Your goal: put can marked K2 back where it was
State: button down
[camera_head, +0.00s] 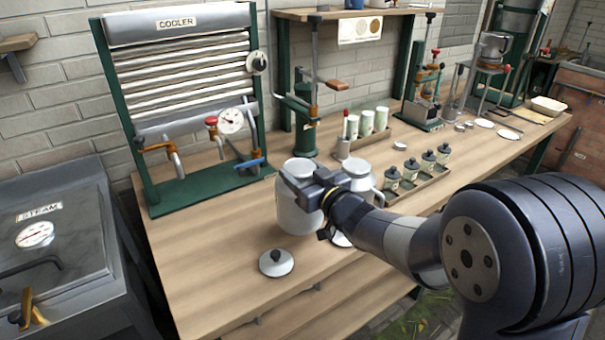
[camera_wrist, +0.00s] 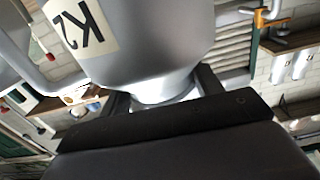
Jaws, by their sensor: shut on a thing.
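The can marked K2 (camera_wrist: 150,30) is a grey metal can with a white label; it fills the top of the wrist view, rolled over in that picture. In the head view it is the pale can (camera_head: 296,214) at the near part of the bench. My gripper (camera_head: 308,186) is shut on its upper part, and dark fingers flank its neck in the wrist view. Its label is not visible in the head view. I cannot tell whether its base touches the bench. A second metal can (camera_head: 357,170) stands just behind, partly hidden by my gripper.
A round lid with a black knob (camera_head: 276,263) lies in front on the wooden bench (camera_head: 205,262); another pale disc (camera_head: 341,240) shows under my arm. The cooler (camera_head: 178,80) stands back left. A tray of dark-topped jars (camera_head: 411,172) lies right. The bench's front left is clear.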

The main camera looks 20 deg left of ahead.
jog(key=shift+f, duration=2.45)
jog(key=shift+f+b, duration=0.15)
jog(key=shift+b, duration=0.15)
jog(key=c, duration=0.8)
grip_release()
jog(key=shift+f, duration=0.25)
jog(key=shift+c, duration=0.2)
jog(key=o, duration=0.4)
jog(key=shift+o, duration=0.3)
jog(key=shift+r, duration=0.1)
jog(key=shift+r, duration=0.15)
jog(key=b+v, duration=0.1)
jog(key=v, duration=1.1)
jog(key=shift+s, duration=0.1)
